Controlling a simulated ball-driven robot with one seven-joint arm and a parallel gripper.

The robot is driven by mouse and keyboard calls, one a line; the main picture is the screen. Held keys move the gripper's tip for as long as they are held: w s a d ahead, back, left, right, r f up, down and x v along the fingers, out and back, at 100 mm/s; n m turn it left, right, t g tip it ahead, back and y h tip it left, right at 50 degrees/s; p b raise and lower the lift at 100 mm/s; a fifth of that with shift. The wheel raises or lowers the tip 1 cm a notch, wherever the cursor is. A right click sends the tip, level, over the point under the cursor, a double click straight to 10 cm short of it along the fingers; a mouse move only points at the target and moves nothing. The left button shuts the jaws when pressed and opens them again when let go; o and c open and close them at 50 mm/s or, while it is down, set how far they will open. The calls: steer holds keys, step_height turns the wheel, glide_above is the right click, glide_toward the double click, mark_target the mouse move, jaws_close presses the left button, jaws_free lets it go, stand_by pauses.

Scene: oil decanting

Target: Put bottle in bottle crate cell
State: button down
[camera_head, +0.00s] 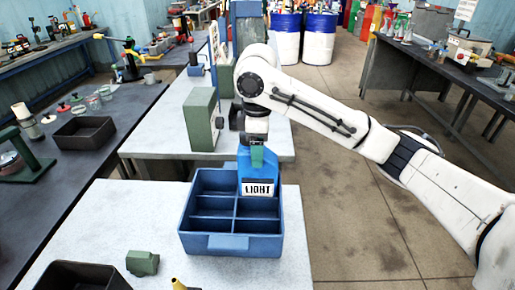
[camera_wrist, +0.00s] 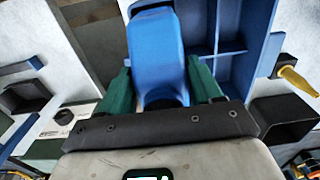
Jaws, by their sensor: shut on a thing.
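A blue bottle (camera_head: 257,172) with a white label reading LIGHT is upright below my gripper (camera_head: 257,156). My gripper's green fingers are shut on the bottle near its top. The blue bottle crate (camera_head: 230,243) stands on the pale table. The bottle is over the back right part of the crate; I cannot tell whether its base is inside a cell. The other cells look empty. In the wrist view, the bottle (camera_wrist: 155,48) is between the two green fingers (camera_wrist: 162,92), and the crate's dividers (camera_wrist: 232,58) show to its right.
A small green block (camera_head: 142,262), a dark bin (camera_head: 80,276) and a yellow-tipped thing (camera_head: 180,284) lie near the front of the table. A green box-like device (camera_head: 200,120) stands behind the crate. A dark workbench (camera_head: 60,200) with tools and jars runs along the left.

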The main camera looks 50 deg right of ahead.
steer(key=shift+f, duration=0.1)
steer(key=shift+c, duration=0.9)
jaws_free()
step_height(320, 180, up, 12)
steer(key=shift+p, duration=0.45)
